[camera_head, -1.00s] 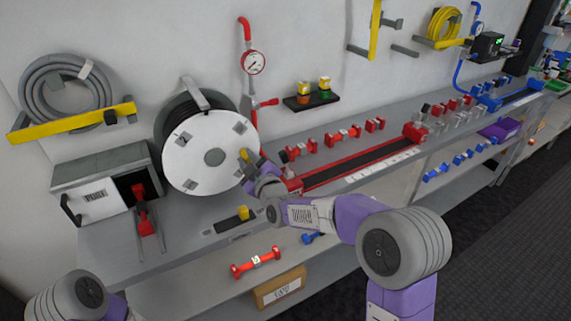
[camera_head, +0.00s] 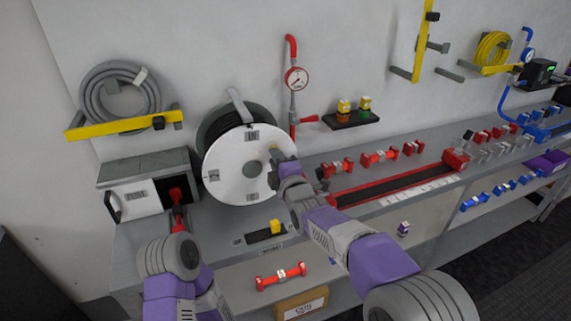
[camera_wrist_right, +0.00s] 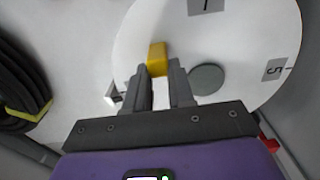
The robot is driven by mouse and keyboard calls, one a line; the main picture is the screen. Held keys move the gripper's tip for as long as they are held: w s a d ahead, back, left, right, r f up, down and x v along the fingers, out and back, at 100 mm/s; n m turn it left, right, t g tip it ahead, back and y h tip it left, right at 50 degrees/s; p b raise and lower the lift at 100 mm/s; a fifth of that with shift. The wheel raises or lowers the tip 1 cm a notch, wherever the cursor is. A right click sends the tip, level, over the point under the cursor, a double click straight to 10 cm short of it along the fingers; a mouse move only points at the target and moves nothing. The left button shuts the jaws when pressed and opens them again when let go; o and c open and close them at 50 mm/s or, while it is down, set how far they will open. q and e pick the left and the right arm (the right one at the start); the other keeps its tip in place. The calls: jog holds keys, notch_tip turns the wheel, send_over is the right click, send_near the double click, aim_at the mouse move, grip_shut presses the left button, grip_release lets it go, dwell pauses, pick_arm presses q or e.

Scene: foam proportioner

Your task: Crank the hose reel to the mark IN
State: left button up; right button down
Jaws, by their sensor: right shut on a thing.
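The hose reel is a black drum with a white face disc (camera_head: 228,160) mounted at the back of the bench. Its disc carries several small marked plates at top, left and bottom; the top plate (camera_head: 252,135) seems to read IN, but it is small. A yellow crank handle (camera_wrist_right: 157,55) stands off the disc, up and right of the hub (camera_head: 252,168) in the head view. My right gripper (camera_wrist_right: 160,76) is shut on this handle, one finger on each side. It partly hides the disc's right side in the head view. My left arm shows at lower left, its gripper out of view.
A grey box (camera_head: 150,170) with a red lever (camera_head: 177,195) stands left of the reel. A red pipe with a gauge (camera_head: 296,79) rises at its right. A red track (camera_head: 400,176) and several red dumbbell-shaped parts lie further right.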

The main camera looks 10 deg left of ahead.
jog(key=shift+s+a+r+n, duration=0.15)
jog(key=shift+a+r+n, duration=0.1)
jog(key=shift+n, duration=0.15)
jog(key=c, duration=1)
grip_release()
jog(key=shift+o, duration=0.2)
jog(key=v, duration=0.7)
jog(key=shift+s+d, duration=0.2)
jog(key=shift+s, duration=0.05)
